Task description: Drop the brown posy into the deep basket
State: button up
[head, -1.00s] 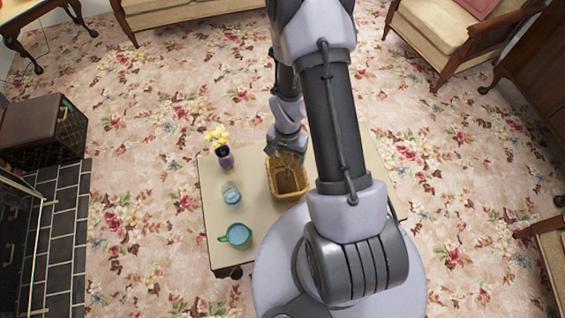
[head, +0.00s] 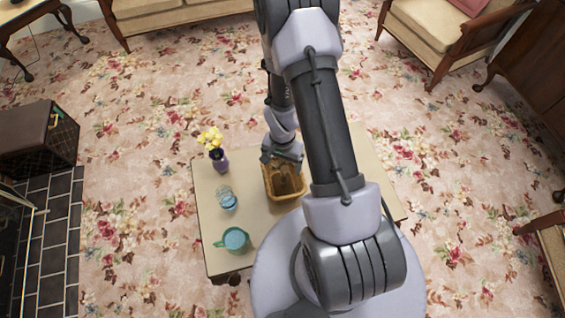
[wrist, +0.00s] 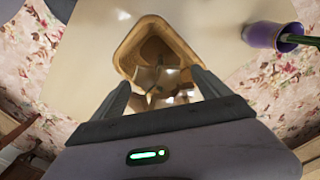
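The deep basket (head: 285,196) is a tan, square-rimmed basket on the low table. In the wrist view its rim (wrist: 128,58) shows beyond my fingers. The brown posy (wrist: 160,84) appears as a blurred cluster of brown and pale pieces within the basket's opening, between and beyond the fingertips. In the head view it shows as a brown mass in the basket (head: 291,181). My gripper (wrist: 161,88) is over the basket's near side in the wrist view, its two fingers wide apart and seemingly touching nothing. Whether the posy rests on the basket floor is hard to tell.
The cream table (head: 238,190) also bears a purple vase (head: 219,160) with yellow flowers, a glass of blue liquid (head: 227,199) and a green mug (head: 235,239), all left of the basket. The vase also shows in the wrist view (wrist: 268,36). Floral carpet surrounds the table.

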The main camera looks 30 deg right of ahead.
jog(key=shift+o, duration=0.5)
jog(key=shift+r, duration=0.1)
notch_tip(320, 180, up, 13)
jog(key=p, duration=0.6)
jog(key=s+a+r+n+t, duration=0.15)
jog(key=a+r, duration=0.25)
jog(key=r, duration=0.9)
jog(key=s+a+r+n+t, duration=0.15)
jog(key=a+r, duration=0.25)
jog(key=r, duration=0.9)
jog(key=s+a+r+n+t+y, duration=0.2)
jog(key=s+a+r+n, duration=0.1)
jog(key=s+a+r, duration=0.3)
jog(key=shift+s+r+t, duration=0.4)
jog(key=shift+s+r, duration=0.4)
jog(key=shift+s, duration=0.15)
